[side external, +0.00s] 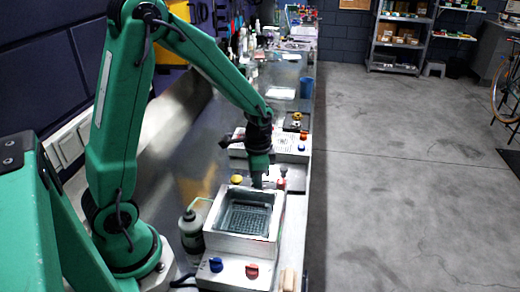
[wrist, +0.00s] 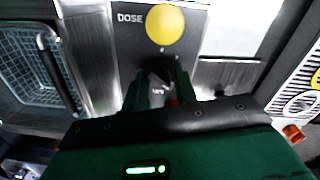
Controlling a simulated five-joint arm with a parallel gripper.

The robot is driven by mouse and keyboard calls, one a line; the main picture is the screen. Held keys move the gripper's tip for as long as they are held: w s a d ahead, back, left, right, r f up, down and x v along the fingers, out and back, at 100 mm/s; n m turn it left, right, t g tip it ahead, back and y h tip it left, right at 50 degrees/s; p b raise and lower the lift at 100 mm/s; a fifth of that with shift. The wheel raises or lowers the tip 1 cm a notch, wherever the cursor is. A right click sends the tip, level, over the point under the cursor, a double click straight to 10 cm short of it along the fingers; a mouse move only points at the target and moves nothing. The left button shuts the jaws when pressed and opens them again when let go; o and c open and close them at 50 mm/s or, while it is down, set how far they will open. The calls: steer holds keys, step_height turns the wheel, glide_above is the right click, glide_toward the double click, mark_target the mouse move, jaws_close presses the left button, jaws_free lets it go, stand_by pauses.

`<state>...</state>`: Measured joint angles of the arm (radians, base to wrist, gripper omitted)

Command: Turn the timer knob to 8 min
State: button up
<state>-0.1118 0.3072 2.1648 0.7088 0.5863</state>
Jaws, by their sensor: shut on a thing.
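In the wrist view my gripper (wrist: 160,86) has its green fingers on either side of a small dark knob (wrist: 157,68), shut on it. The knob sits on a dark panel just below a round yellow DOSE button (wrist: 165,25). Small print below the knob is too blurred to read, so I cannot tell its setting. In the side view my gripper (side external: 258,184) points down behind the metal basin, and the knob is hidden there. A blue knob (side external: 216,264) and a red knob (side external: 252,270) are on the basin's front face, apart from my gripper. No timer label is readable.
The metal basin (side external: 208,240) with a mesh basket (side external: 245,218) stands in front of my gripper. A grey bottle (side external: 191,230) is at its left. The bench's right edge is close.

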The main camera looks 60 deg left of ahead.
steer(key=shift+w+a+n, duration=0.15)
steer(key=shift+n, duration=0.15)
steer(key=o, duration=1)
steer(key=shift+r, duration=0.15)
steer(key=shift+r, duration=3.8)
steer(key=shift+r, duration=0.1)
